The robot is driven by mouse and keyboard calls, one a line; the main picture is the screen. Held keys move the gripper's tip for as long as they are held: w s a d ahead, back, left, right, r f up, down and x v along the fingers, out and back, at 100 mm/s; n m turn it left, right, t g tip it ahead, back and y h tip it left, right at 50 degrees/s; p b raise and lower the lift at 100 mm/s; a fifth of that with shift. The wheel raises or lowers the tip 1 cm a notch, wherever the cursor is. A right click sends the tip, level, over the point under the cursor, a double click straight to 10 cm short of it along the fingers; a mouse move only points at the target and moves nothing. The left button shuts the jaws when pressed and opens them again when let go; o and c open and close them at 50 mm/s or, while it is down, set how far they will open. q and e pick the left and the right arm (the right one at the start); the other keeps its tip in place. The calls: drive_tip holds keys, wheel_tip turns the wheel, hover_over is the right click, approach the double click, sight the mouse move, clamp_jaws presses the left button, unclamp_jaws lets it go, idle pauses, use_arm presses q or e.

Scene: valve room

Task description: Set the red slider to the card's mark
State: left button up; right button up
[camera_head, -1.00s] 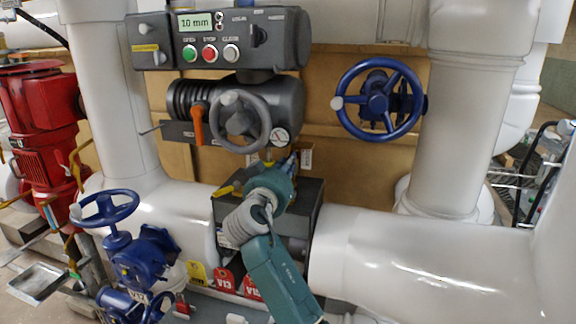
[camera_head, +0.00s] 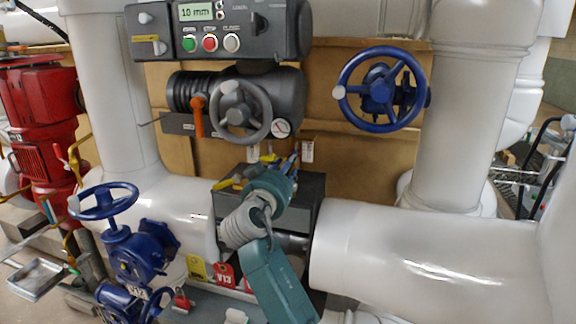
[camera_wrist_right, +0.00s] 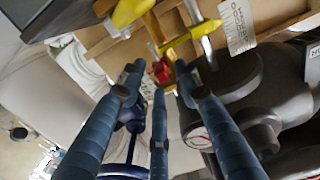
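A small red piece (camera_wrist_right: 161,71), apparently the red slider, shows beyond my fingertips in the right wrist view, near yellow bars (camera_wrist_right: 190,38). I cannot make out its scale or exact setting. My right gripper (camera_wrist_right: 158,80) has its blue fingers spread, with the tips around the line of sight to the red piece; no contact is clear. In the head view it reaches over the dark box, with its fingers (camera_head: 290,165) partly hidden by the teal wrist. A white card (camera_wrist_right: 238,26) with print hangs nearby; it also shows in the head view (camera_head: 308,151). My left gripper is not seen.
A dark control panel (camera_head: 270,38) reads 10 mm. Below it is an actuator with a grey handwheel (camera_head: 243,110) and orange lever (camera_head: 197,117). Blue handwheels stand right (camera_head: 381,88) and left (camera_head: 104,200). White pipes (camera_head: 400,250) flank the dark box (camera_head: 311,190).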

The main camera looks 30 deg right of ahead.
drive_tip(key=v, duration=1.1)
